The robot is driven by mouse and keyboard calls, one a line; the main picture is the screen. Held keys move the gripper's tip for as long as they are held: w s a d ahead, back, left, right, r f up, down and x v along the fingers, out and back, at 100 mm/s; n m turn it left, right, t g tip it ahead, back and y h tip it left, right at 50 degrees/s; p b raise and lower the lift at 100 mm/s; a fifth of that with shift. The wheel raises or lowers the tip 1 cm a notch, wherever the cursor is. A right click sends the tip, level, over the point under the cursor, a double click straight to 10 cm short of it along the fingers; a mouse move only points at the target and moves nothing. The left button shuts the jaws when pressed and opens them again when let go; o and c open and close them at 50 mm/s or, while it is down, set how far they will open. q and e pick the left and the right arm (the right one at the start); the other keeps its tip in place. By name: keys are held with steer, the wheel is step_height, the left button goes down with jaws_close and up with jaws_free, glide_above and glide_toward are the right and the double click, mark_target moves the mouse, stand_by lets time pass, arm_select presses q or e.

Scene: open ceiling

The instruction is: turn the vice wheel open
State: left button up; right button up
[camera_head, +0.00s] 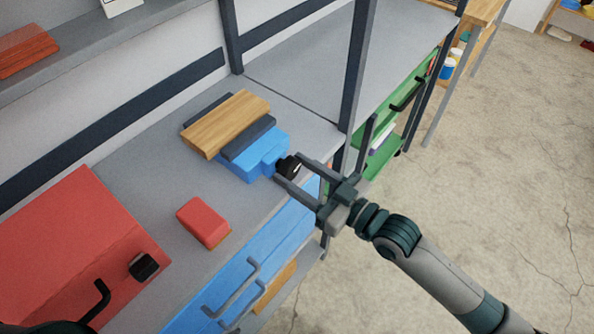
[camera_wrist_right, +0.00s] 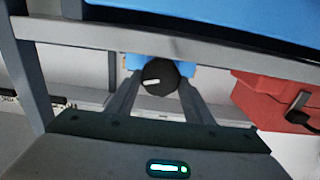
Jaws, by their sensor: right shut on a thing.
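The vice (camera_head: 258,155) is blue with dark jaws and sits on the grey workbench. A wooden block (camera_head: 226,124) lies across its jaws. The vice wheel (camera_head: 287,167) is a small black knob at the vice's right end. It also shows in the right wrist view (camera_wrist_right: 160,76) as a round black face with a short white mark lying nearly level. My right gripper (camera_head: 291,171) reaches in from the right and is shut on the wheel, one finger on each side. The fingers partly hide the wheel's edges.
A red block (camera_head: 204,222) lies on the bench in front of the vice. A large red box (camera_head: 75,255) with a black knob and handle stands at the left. Blue drawers (camera_head: 262,262) with handles are below the bench edge. A dark shelf post (camera_head: 356,65) rises close behind my right gripper.

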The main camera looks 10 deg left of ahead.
arm_select(q)
steer(key=shift+s+a, duration=0.1)
arm_select(e)
steer(key=shift+n, duration=0.6)
steer(key=n+p, duration=0.1)
steer(key=n, duration=0.1)
steer(key=shift+s+n, duration=0.1)
steer(key=shift+n, duration=0.2)
arm_select(q)
steer(key=s+a+f+g, duration=0.1)
steer(key=s+a, duration=0.1)
steer(key=s, duration=0.3)
steer(key=shift+s+f+g+p, duration=0.2)
steer(key=shift+f+g+p, duration=0.1)
steer(key=shift+f, duration=0.05)
arm_select(e)
steer(key=shift+f+n, duration=0.1)
steer(key=shift+n, duration=1.5)
arm_select(q)
steer(key=shift+a, duration=0.15)
steer(key=shift+w, duration=0.1)
arm_select(e)
steer(key=o, duration=0.9)
arm_select(q)
steer(key=shift+w+r, duration=0.1)
steer(key=shift+w, duration=0.05)
arm_select(e)
steer(key=shift+o, duration=0.6)
steer(key=shift+s, duration=0.1)
